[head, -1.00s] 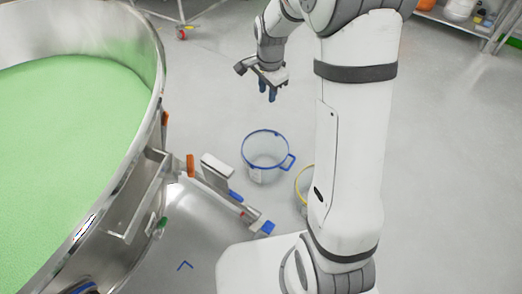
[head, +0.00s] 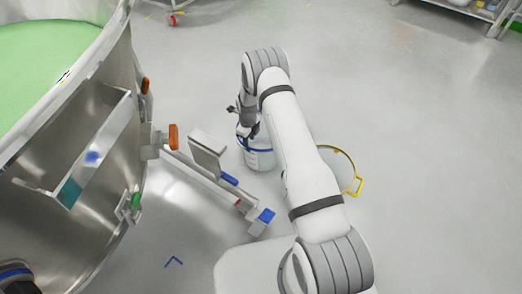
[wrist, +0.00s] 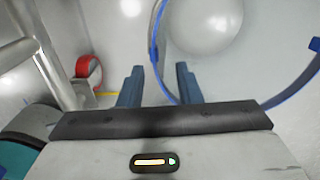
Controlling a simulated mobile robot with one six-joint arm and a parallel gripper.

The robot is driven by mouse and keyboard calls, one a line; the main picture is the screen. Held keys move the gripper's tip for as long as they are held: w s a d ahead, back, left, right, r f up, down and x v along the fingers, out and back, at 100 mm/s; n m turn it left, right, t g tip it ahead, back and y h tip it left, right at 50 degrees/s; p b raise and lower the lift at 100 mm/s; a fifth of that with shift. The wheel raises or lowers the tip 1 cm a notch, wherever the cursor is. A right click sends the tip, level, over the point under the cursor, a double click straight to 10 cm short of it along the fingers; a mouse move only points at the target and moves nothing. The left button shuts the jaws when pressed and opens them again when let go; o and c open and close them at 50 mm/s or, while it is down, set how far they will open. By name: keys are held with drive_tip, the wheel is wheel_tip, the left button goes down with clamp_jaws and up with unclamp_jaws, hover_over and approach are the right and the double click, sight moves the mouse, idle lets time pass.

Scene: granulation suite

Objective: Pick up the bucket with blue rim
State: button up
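The bucket with the blue rim (head: 260,159) stands on the floor, partly hidden behind my arm and gripper in the head view. My gripper (head: 249,128) is at the left part of its rim. In the wrist view, my gripper (wrist: 159,84) is open, with its two blue fingers apart. The blue rim (wrist: 153,42) runs down between the fingers, and the bucket's pale inside fills the right of that view. I cannot tell whether either finger touches the rim.
A bucket with a yellow rim and handle (head: 346,166) stands right of my arm. A large steel vessel (head: 85,145) holding green material is on the left, with a bracket arm (head: 207,160) reaching close to the blue-rimmed bucket.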

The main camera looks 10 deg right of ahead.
sight(251, 149)
drive_tip(key=f+b, duration=0.1)
drive_tip(key=f, duration=0.1)
drive_tip(key=f+b, duration=0.1)
drive_tip(key=f, duration=0.2)
drive_tip(key=f+b, duration=0.1)
drive_tip(key=f, duration=0.1)
drive_tip(key=shift+s+d+f, duration=0.1)
drive_tip(key=shift+d+f, duration=0.2)
drive_tip(key=shift+r, duration=0.1)
clamp_jaws()
drive_tip(key=shift+s, duration=0.1)
idle(0.9)
